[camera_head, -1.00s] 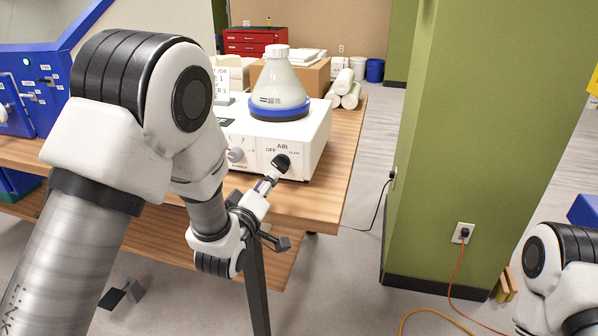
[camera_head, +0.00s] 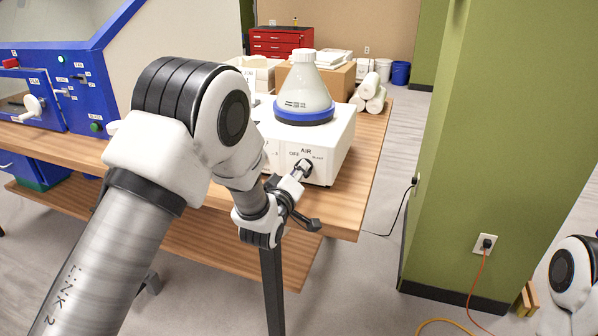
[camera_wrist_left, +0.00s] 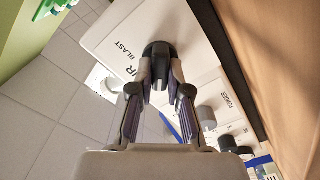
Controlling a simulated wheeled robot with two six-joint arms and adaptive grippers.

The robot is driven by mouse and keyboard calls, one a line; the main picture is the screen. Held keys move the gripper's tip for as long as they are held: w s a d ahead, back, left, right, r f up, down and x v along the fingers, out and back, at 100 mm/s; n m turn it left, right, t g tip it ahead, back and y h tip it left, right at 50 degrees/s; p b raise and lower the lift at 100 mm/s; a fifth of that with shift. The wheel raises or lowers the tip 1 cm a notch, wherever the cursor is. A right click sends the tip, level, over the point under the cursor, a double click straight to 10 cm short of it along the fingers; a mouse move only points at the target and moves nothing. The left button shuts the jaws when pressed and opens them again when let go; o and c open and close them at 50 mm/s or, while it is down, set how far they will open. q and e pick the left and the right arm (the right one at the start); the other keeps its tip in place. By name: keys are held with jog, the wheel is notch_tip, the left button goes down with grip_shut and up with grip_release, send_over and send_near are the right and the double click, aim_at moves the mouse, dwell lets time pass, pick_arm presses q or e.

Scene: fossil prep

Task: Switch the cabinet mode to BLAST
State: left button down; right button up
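A black knob (camera_head: 306,166) sits on the front of a white box (camera_head: 330,150), under the word AIR. OFF is printed on its left and BLAST on its right. My left gripper (camera_head: 300,176) is at this knob. In the left wrist view the two fingers (camera_wrist_left: 159,82) straddle the knob (camera_wrist_left: 158,50), one on each side, tips close to it; firm contact cannot be made out. BLAST shows beside it there. The blue cabinet (camera_head: 92,62) stands at the far left with its own switches. My right gripper is out of view.
A conical flask (camera_head: 304,88) with a blue base stands on the white box. The wooden table's (camera_head: 352,195) right edge is close to the gripper. A green pillar (camera_head: 460,170) with an outlet and cords stands at the right. Grey dials (camera_wrist_left: 207,118) show in the wrist view.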

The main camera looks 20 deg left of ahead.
pick_arm(q)
jog(key=shift+m, duration=0.4)
jog(key=m+b, duration=0.2)
jog(key=m, duration=0.1)
jog(key=shift+d+m, duration=0.1)
jog(key=shift+m, duration=0.3)
jog(key=m+b, duration=0.2)
jog(key=m, duration=0.3)
jog(key=shift+d, duration=0.1)
jog(key=m+b, duration=0.1)
jog(key=m, duration=0.4)
jog(key=shift+d+m+b, duration=0.1)
jog(key=shift+m+b, duration=0.25)
jog(key=shift+m, duration=0.05)
jog(key=m+b, duration=0.1)
jog(key=m, duration=0.3)
jog(key=shift+d, duration=0.1)
jog(key=shift+m, duration=0.4)
jog(key=c, duration=1.1)
grip_release()
